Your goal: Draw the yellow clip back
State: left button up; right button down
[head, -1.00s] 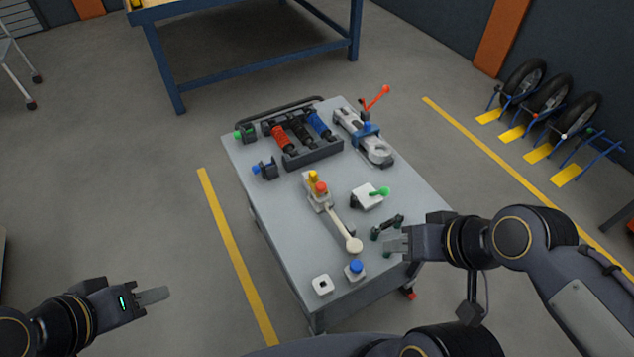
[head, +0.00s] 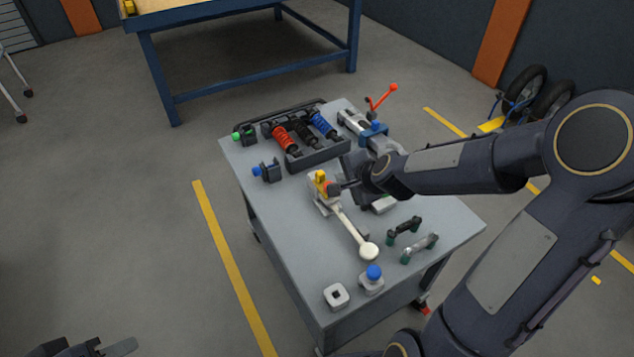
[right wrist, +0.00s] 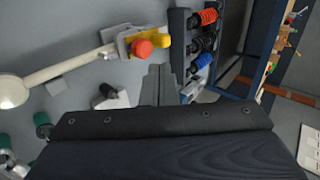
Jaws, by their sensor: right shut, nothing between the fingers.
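The yellow clip (head: 320,178) sits on the pale metal fixture at the end of a long cream lever (head: 355,233). It also shows in the right wrist view (right wrist: 165,43), beside a red knob (right wrist: 142,48). In the head view my right gripper (head: 337,187) is close to the clip's right side and partly covers the red knob. In the right wrist view its fingers (right wrist: 158,82) are shut and empty, pointing toward the clip with a small apparent gap; contact is unclear. My left gripper (head: 118,346) is partly cut off at the bottom left, away from the trolley.
A rack (head: 318,157) with red, black and blue springs stands behind the clip. A blue-knobbed block (head: 266,170) is to its left.

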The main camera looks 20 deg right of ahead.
aim_at(319, 173)
jog(key=shift+w+f, duration=0.1)
jog(key=x, duration=1)
dwell(0.4)
jog(key=w, duration=0.2)
jog(key=w+p, duration=0.1)
jog(key=shift+w+a, duration=0.25)
jog(key=shift+w, duration=0.25)
